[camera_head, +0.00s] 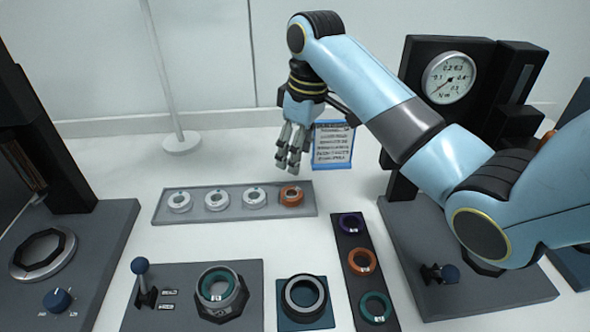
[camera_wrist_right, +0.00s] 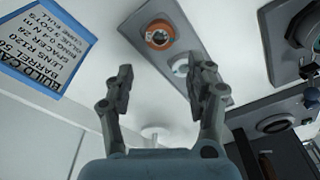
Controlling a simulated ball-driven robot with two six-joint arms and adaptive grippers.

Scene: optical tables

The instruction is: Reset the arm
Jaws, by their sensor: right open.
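My right arm comes in from the right in the head view and bends down over the table. My right gripper (camera_head: 290,160) hangs above the far side of the grey tray (camera_head: 235,212), near its right end. In the right wrist view the gripper (camera_wrist_right: 160,85) has its two fingers spread wide with nothing between them. The orange ring (camera_head: 291,195) sits in the tray's right end, below the gripper; it also shows in the wrist view (camera_wrist_right: 158,36), beyond the fingertips. My left gripper is in neither view.
White rings (camera_head: 216,200) fill the other tray places. A dark rack (camera_head: 348,262) holds purple, orange and teal rings. A blue-edged sign (camera_head: 333,146) stands behind the gripper. A dial gauge (camera_head: 449,78) stands right, beyond my arm. A lever station (camera_head: 140,285) is at front left.

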